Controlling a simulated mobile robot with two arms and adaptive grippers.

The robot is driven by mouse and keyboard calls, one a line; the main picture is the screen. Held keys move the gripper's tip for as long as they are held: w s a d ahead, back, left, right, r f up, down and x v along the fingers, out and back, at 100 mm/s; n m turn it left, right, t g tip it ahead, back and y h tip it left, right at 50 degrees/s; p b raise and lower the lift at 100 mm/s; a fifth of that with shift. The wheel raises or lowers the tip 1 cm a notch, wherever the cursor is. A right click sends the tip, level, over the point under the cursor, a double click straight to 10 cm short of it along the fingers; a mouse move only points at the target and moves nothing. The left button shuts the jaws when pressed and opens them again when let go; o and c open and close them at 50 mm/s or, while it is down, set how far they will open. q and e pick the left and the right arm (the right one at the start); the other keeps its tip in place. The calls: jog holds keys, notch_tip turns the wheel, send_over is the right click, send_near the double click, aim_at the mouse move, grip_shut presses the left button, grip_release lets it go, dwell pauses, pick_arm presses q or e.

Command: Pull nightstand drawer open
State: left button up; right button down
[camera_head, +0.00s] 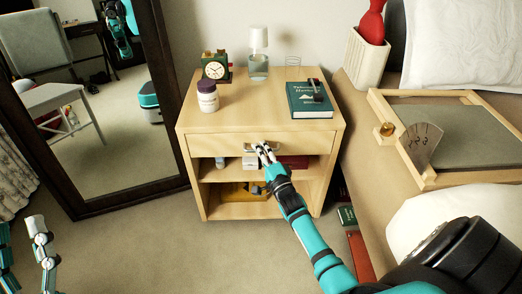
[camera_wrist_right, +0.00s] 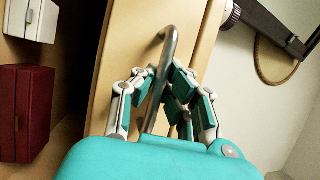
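The light wooden nightstand (camera_head: 190,165) stands against the wall in the head view. Its top drawer (camera_head: 215,145) looks flush with the front. The metal drawer handle (camera_wrist_right: 168,50) is a curved bar, partly hidden by my fingers in the head view. My right gripper (camera_head: 264,149) is at the handle. In the right wrist view its fingertips (camera_wrist_right: 164,72) converge on either side of the bar and look shut on it. My left gripper (camera_head: 20,228) is at the lower left of the head view, fingers apart, empty and away from the nightstand.
A pill bottle (camera_head: 207,96), clock (camera_head: 215,68), lamp (camera_head: 258,52) and green book (camera_head: 309,101) are on top. Open shelves below hold a dark red box (camera_wrist_right: 22,112) and other items. A mirror (camera_head: 165,100) stands left, the bed (camera_head: 370,130) right.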

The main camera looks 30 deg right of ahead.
jog(key=shift+f, duration=0.1)
jog(key=shift+s+a, duration=0.1)
jog(key=shift+s, duration=0.05)
pick_arm(q)
notch_tip(320, 180, down, 17)
jog(key=w+a+g+y+p, duration=0.2)
jog(key=g+y+p, duration=0.25)
jog(key=g, duration=0.75)
jog(key=s+a+f+g+y+p, duration=0.1)
jog(key=s+a+f+g+p, duration=0.1)
jog(key=s+f+g, duration=0.3)
jog(key=s+a+f+n+g+y+p, duration=0.1)
jog(key=s+a+f+g+p, duration=0.2)
jog(key=s, duration=0.5)
jog(key=shift+s+f+g+p, duration=0.25)
jog(key=shift+f+g+p, duration=0.4)
jog(key=shift+f+g, duration=0.35)
pick_arm(e)
jog(key=s+a, duration=0.6)
jog(key=s, duration=0.4)
jog(key=s+a, duration=0.6)
jog(key=s, duration=0.4)
jog(key=shift+f, duration=0.15)
pick_arm(q)
jog(key=shift+r, duration=0.15)
pick_arm(e)
jog(key=shift+s+a, duration=0.1)
